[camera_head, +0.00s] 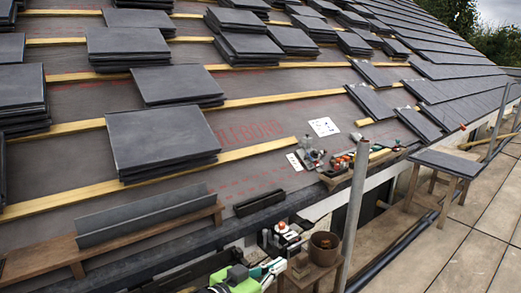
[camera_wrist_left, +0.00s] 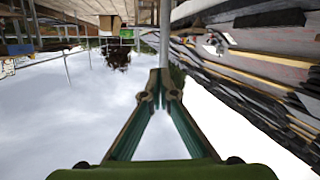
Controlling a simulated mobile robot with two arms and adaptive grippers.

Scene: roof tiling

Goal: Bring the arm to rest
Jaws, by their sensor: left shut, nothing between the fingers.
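My left gripper (camera_head: 278,266) shows at the bottom of the head view, with its bright green body low in the picture and its fingers pointing right. In the left wrist view its two fingers (camera_wrist_left: 160,82) meet at the tips, shut with nothing between them. Sky and the tilted roof lie behind them there, so the gripper is in open air. The lower part of the arm is cut off by the picture edge. My right gripper is in neither view.
Stacks of dark slates (camera_head: 163,137) lie on battens across the roof. A wooden rack (camera_head: 130,243) holds slates near the eave. A brown pot (camera_head: 323,246) stands close beside the gripper. A grey pole (camera_head: 354,210) rises to its right. A small table (camera_head: 445,163) stands on the paved deck.

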